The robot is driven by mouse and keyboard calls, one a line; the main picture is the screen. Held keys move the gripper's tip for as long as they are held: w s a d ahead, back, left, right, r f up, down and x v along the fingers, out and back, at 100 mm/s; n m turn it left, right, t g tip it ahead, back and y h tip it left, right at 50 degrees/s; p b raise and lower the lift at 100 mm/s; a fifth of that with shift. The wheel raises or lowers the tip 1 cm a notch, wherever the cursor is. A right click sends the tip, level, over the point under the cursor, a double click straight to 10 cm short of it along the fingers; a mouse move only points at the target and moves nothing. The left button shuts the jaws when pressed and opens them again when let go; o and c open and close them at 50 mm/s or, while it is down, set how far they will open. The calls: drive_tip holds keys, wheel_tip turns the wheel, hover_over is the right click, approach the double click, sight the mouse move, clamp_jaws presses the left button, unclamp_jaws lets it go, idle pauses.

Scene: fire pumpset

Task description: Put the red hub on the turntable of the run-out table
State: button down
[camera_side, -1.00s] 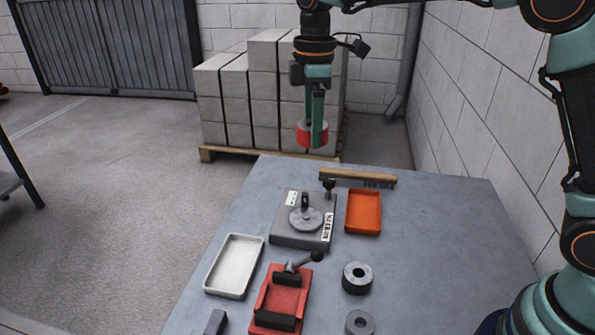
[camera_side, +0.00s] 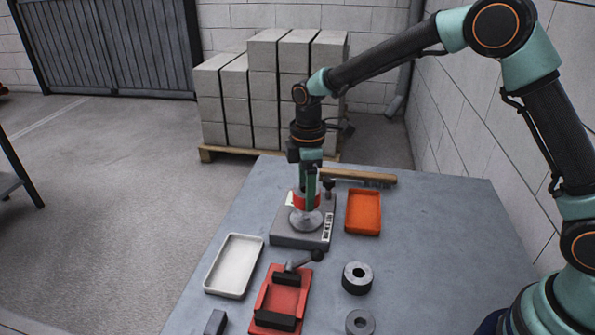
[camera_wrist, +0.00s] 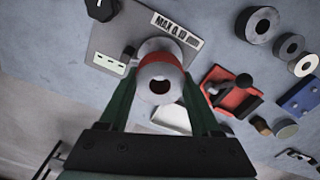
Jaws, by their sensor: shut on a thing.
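The red hub (camera_side: 299,201), a red ring with a grey bored face, is between the fingers of my gripper (camera_side: 309,207). In the wrist view the hub (camera_wrist: 160,60) shows upright between both fingertips (camera_wrist: 158,82), its bore facing the camera. The run-out table (camera_side: 290,240) is a grey block with a round light-grey turntable (camera_side: 305,224). The hub is directly over the turntable, very close to it; I cannot tell whether they touch. In the wrist view the hub covers most of the turntable (camera_wrist: 152,45).
A dark post (camera_side: 329,184) stands at the run-out table's back. An orange tray (camera_side: 363,212) is to its right, a white tray (camera_side: 234,266) to its left front. A red clamp fixture (camera_side: 281,300) and grey rings (camera_side: 357,278) lie in front. A wooden-backed brush (camera_side: 358,177) lies behind.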

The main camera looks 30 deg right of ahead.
sight(306, 215)
drive_tip(key=shift+f, duration=2.2)
drive_tip(key=shift+c, duration=1.8)
unclamp_jaws()
drive_tip(key=shift+f, duration=0.15)
wheel_tip(306, 215, up, 12)
drive_tip(key=s+d+r+m+t, duration=0.2)
drive_tip(key=s+d+r+m, duration=0.4)
drive_tip(key=s+r, duration=0.15)
drive_tip(key=s+d+m+t, duration=0.3)
drive_tip(key=s+d+m, duration=0.2)
drive_tip(key=s, duration=0.5)
drive_tip(key=shift+s+d+r+m+t, duration=0.15)
drive_tip(key=shift+s+r+m+t, duration=0.2)
drive_tip(key=shift+m, duration=0.95)
